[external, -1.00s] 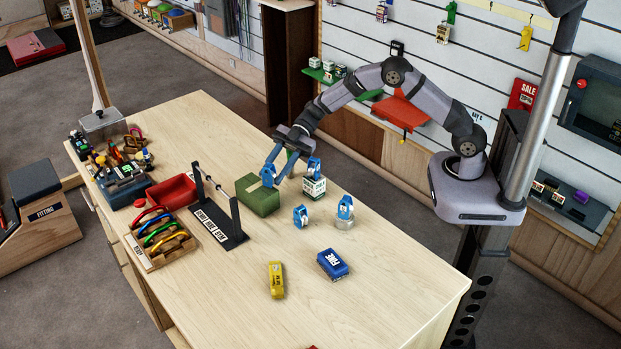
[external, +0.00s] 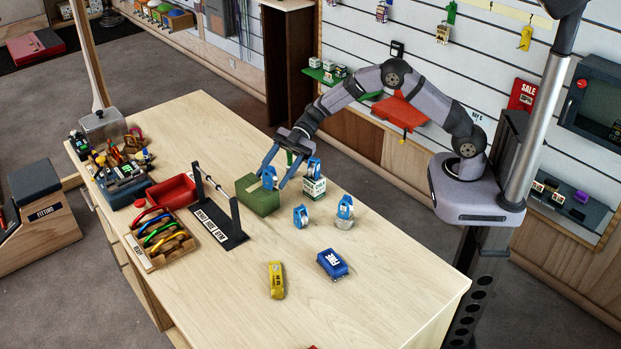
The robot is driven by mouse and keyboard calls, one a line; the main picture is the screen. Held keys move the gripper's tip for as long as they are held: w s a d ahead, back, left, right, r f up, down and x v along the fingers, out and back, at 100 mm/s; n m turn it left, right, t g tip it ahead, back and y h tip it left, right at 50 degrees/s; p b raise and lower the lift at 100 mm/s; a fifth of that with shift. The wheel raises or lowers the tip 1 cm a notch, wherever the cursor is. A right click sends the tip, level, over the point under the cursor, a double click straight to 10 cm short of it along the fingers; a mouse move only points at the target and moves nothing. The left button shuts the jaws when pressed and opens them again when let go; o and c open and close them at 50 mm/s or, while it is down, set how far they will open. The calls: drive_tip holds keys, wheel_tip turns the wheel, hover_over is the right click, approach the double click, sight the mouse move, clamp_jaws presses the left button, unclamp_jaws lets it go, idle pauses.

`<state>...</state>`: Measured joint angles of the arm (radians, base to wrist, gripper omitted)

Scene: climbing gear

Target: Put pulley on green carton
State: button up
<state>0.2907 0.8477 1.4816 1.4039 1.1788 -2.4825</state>
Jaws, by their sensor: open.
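A blue pulley (external: 269,178) stands on top of the green carton (external: 258,204), toward its back right. My gripper (external: 275,178) is open above the carton, its blue fingers apart with the pulley between or just beside them; I cannot tell whether a finger still touches it. Other blue pulleys are in view: one (external: 314,167) on a white and green carton (external: 314,189), one (external: 301,216) upright on the bare table, and one (external: 345,207) on a silver round object (external: 344,223).
A black stand with a bar (external: 236,218) is left of the green carton. A red tray (external: 171,192) and a wooden tray of carabiners (external: 146,261) lie further left. A blue block (external: 332,264) and yellow item (external: 276,280) are in front.

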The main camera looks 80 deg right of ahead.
drive_tip(key=shift+r, duration=0.15)
drive_tip(key=shift+d, duration=0.2)
drive_tip(key=b+v, duration=0.5)
drive_tip(key=v, duration=0.6)
drive_tip(key=shift+s+d+r, duration=0.2)
drive_tip(key=shift+s+r, duration=0.05)
